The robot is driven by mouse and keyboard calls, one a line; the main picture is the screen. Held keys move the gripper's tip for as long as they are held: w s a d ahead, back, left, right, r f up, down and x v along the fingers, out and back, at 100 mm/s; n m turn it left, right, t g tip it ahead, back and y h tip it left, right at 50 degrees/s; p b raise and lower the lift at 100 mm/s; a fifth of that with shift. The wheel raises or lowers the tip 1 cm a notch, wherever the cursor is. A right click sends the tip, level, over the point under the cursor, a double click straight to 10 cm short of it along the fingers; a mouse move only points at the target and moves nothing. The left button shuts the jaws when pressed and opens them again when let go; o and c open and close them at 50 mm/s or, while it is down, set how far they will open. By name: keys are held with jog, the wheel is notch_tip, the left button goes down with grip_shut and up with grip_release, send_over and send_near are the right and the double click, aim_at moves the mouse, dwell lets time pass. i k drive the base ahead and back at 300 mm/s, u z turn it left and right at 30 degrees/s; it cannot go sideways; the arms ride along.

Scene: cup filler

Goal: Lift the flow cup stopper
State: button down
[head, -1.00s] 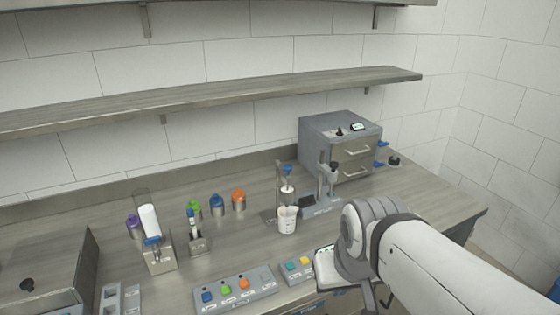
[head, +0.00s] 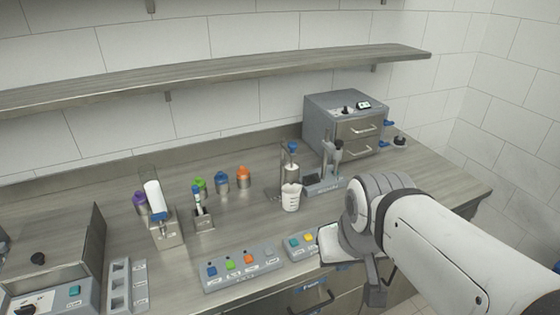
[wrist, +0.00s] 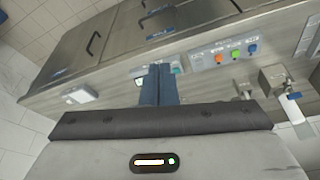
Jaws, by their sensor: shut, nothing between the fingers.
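A small flow cup stand with a blue-topped piece (head: 292,147), which looks like the stopper, stands near the back of the counter in the head view. A white beaker (head: 291,199) is under it. In the wrist view my gripper (wrist: 158,70) is shut, its two blue-grey fingers together and empty. The gripper is in front of and to the right of the stand, apart from it. In the head view my arm covers part of the counter, and the fingertips cannot be made out. I cannot make out the stopper in the wrist view.
A button panel (head: 243,268) lies at the counter's front. A grey drawer unit (head: 345,128) and a small press-like stand (head: 330,168) are at the back right. Several coloured-lid bottles stand left of the flow cup. A shelf (head: 220,78) runs above the counter.

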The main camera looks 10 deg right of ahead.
aim_at(292, 146)
jog(key=k, duration=1.1)
jog(key=z, duration=0.2)
jog(key=i, duration=1.7)
jog(key=u, duration=0.8)
